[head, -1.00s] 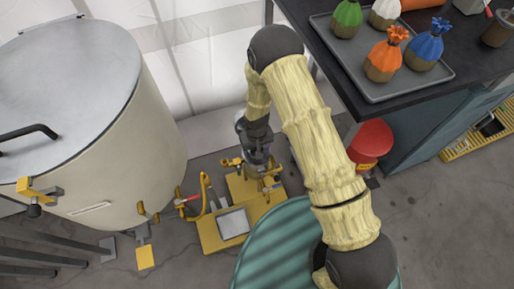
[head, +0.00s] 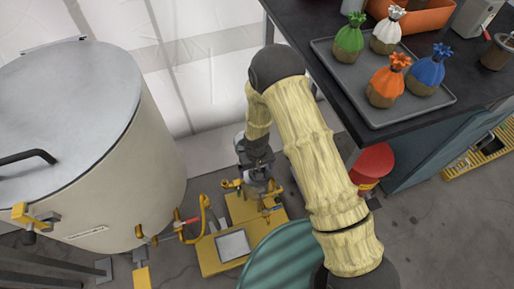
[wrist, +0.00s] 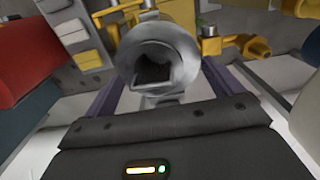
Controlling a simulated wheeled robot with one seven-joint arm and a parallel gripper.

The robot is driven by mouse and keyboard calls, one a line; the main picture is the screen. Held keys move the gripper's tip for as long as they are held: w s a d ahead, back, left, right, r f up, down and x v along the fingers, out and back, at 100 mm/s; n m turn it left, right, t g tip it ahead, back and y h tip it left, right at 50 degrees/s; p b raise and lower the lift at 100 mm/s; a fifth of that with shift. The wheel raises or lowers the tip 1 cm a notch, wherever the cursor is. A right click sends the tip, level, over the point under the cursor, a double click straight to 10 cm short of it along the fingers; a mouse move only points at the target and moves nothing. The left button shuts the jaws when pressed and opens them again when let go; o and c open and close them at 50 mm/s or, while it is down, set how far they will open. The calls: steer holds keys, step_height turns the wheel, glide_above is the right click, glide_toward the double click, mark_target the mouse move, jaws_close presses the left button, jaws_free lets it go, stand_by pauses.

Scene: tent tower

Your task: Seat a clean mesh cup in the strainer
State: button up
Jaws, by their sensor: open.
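The strainer shows in the wrist view as a grey metal cylinder (wrist: 160,60) with a round open mouth and a dark inside. Yellow pipe fittings stand on both sides of it. I cannot tell whether a mesh cup is inside. In the head view its yellow base (head: 222,262) is on the floor, with the body mostly hidden by my wrist. My gripper (head: 257,172) is over the base at the strainer. In the wrist view its fingers (wrist: 160,92) are apart on either side of the cylinder, with nothing clearly held. No separate mesh cup is identifiable.
A large cream tank (head: 85,150) stands at left. A dark table (head: 328,95) at right bears a tray (head: 385,118) of several coloured-topped bags. A red container (head: 373,163) is below the table edge. A green ribbed object (head: 275,262) is near the base.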

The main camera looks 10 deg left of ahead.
step_height(320, 180, up, 16)
steer(key=p, duration=0.3)
steer(key=shift+s+d+r, duration=0.15)
steer(key=shift+s+r, duration=0.05)
steer(key=shift+s, duration=0.05)
stand_by(0.7)
